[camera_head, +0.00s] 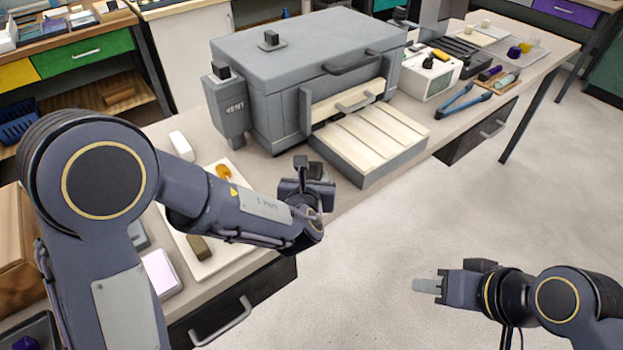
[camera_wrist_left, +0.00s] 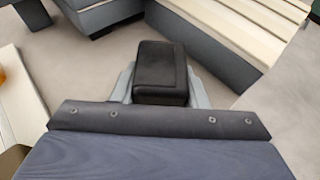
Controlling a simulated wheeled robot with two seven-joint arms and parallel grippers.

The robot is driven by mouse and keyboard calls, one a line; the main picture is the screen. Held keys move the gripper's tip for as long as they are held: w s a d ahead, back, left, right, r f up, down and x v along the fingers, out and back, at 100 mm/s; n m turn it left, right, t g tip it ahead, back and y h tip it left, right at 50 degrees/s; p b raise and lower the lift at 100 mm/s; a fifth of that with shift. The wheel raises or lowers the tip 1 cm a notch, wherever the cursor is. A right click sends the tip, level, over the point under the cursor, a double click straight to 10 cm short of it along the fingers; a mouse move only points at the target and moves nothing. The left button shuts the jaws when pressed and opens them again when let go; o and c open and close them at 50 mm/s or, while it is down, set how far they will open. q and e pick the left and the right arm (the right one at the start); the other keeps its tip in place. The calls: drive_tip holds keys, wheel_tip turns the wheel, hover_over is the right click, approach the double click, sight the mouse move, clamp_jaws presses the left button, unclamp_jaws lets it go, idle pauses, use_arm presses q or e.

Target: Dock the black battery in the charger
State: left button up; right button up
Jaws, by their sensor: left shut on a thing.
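The black battery (camera_wrist_left: 160,72) is a dark block between the light grey fingers of my left gripper (camera_wrist_left: 165,90) in the left wrist view. In the head view my left gripper (camera_head: 306,178) is shut on it above the bench's front edge, in front of the grey machine, mostly seen from behind. I cannot tell for sure which thing is the charger; a white box with a small display (camera_head: 431,77) stands on the bench right of the machine. My right gripper (camera_head: 425,285) is low at right over the floor, apart from everything; its finger gap cannot be made out.
The large grey machine (camera_head: 290,65) with an open front tray of pale slats (camera_head: 370,137) fills the middle of the bench. Blue-handled pliers (camera_head: 465,100) lie at the right. A white tray (camera_head: 215,262) with small objects is partly behind my left arm.

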use_arm(q)
drive_tip(key=shift+f+b, duration=0.15)
drive_tip(key=shift+b, duration=0.2)
drive_tip(key=o, duration=1.3)
